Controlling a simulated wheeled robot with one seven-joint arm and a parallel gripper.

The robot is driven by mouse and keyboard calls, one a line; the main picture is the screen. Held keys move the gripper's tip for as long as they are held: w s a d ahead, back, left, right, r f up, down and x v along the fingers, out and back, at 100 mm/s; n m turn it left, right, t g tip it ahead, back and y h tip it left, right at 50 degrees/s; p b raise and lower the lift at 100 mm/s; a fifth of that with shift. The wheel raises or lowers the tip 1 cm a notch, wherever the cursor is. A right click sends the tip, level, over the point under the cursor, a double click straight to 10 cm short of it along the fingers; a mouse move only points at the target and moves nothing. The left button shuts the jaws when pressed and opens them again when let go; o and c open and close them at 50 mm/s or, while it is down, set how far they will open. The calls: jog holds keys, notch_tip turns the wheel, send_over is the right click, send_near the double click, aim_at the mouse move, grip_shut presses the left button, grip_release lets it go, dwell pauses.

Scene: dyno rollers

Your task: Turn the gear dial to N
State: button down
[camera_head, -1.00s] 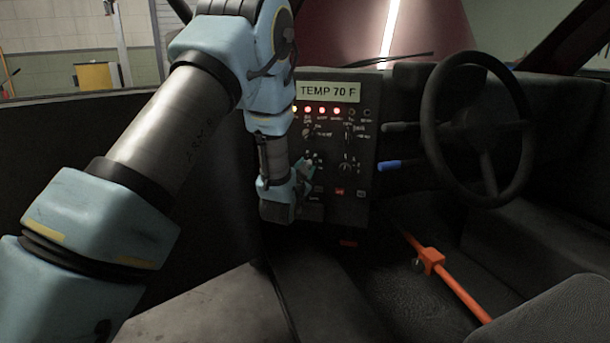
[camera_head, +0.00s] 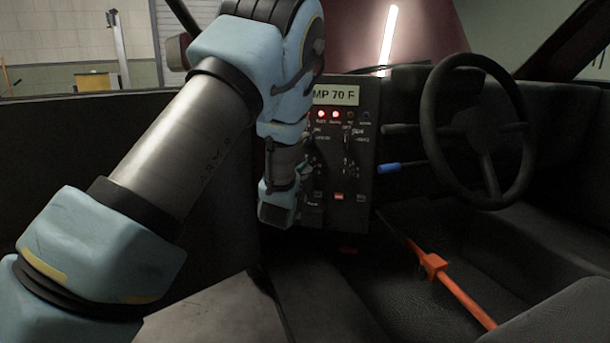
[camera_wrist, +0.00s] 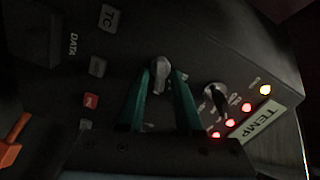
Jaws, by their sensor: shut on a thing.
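In the wrist view, the two teal fingers of my gripper (camera_wrist: 163,82) are on either side of a grey dial knob (camera_wrist: 160,74) and shut on it. The knob stands on a dark control panel (camera_wrist: 60,100), which shows in the head view (camera_head: 362,215) left of the steering wheel. I cannot read the marks around the held knob, so its setting and whether it is the gear dial cannot be told. In the head view my arm hides the panel's left part and the held knob.
Another knob (camera_wrist: 216,98) sits beside the held one, near lit lamps and the TEMP display (camera_wrist: 268,134). A blue-tipped stalk (camera_head: 388,168), the steering wheel (camera_head: 436,140) and an orange lever (camera_head: 460,293) are to the right of the panel.

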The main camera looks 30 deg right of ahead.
dwell(0.4)
jog(key=c, duration=0.9)
grip_release()
jog(key=shift+s, duration=0.1)
jog(key=v, duration=1)
jog(key=shift+s+a, duration=0.25)
